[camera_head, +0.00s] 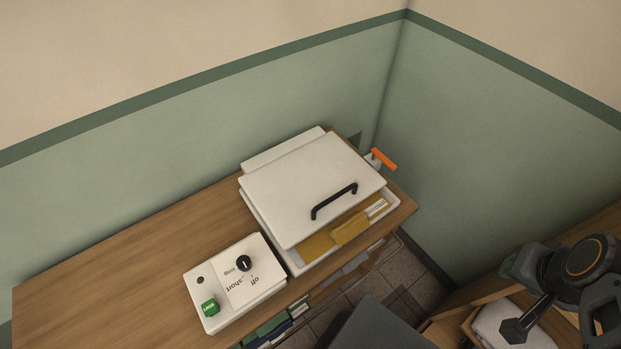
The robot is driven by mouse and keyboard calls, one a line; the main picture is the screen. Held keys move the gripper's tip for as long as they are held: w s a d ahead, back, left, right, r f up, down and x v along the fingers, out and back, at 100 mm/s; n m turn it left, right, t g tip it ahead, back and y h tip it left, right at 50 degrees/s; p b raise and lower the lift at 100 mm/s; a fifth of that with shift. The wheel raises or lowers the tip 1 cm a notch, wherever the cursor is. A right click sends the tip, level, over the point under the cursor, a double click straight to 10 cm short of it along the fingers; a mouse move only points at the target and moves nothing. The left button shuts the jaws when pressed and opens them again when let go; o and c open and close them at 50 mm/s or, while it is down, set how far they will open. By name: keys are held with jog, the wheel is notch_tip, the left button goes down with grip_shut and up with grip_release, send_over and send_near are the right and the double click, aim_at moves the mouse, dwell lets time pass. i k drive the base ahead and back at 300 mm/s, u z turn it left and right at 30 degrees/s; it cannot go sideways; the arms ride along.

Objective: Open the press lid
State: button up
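The press is a white box on the wooden counter, near the room corner. Its white lid (290,190) lies over most of the base (293,268) and has a black bar handle (334,201) near its front edge. The front of the base shows past the lid, with a mustard-yellow folded cloth (350,229) there. I cannot tell how large the gap under the lid is. Dark parts of my arm show at the lower right, well apart from the press. I cannot make out the fingertips or anything held.
A white control box (219,305) with a black knob (244,263) and green button (209,308) stands left of the press. An orange handle (384,159) sticks out at the press's far right. The wooden counter (100,285) is clear at left. Green walls close off the back and right.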

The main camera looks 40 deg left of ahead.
aim_at(298, 194)
jog(key=u, duration=1.8)
jog(key=k, duration=0.5)
jog(key=z, duration=0.4)
jog(key=i, duration=0.6)
jog(key=u, duration=0.85)
